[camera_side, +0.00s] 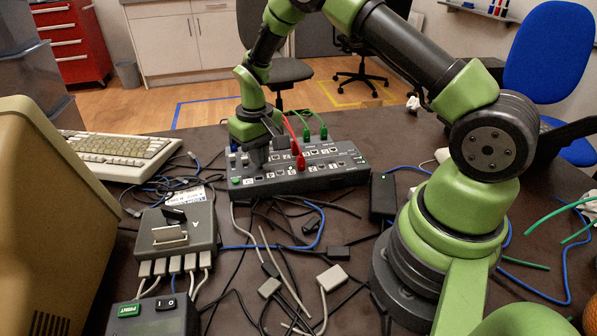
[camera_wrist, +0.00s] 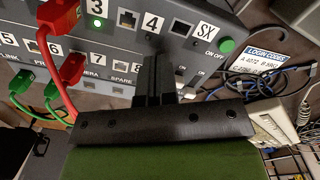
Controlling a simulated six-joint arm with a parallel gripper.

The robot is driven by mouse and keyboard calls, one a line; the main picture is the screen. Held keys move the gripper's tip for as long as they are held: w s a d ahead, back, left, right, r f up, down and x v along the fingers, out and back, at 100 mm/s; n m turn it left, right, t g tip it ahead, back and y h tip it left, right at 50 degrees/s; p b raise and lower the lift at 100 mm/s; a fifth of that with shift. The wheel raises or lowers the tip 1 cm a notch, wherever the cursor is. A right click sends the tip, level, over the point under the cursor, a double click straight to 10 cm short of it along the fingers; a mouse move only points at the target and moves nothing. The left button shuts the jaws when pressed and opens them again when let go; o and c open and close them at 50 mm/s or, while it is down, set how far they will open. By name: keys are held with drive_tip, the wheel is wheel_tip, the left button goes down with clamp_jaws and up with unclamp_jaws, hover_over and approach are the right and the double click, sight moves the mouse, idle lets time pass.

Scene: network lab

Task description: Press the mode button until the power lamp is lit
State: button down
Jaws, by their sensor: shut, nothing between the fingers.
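The grey switch box (camera_side: 330,180) lies on the dark table under my gripper (camera_side: 259,163). Its panel also shows in the wrist view (camera_wrist: 205,20), with numbered ports and an SX label. A round green button (camera_wrist: 226,46) sits by an ON OFF label; it also shows at the box's left front in the side view (camera_side: 236,181). My gripper (camera_wrist: 155,68) is shut and empty, its tips at the panel near port 4, left of the green button. Contact cannot be told. I cannot read a mode or power label.
Red and green plugs (camera_wrist: 70,68) with leads stand in the panel beside my gripper. Loose cables cover the table's front.

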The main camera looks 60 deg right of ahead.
drive_tip(key=shift+f, duration=0.3)
idle(0.5)
drive_tip(key=shift+r, duration=2.55)
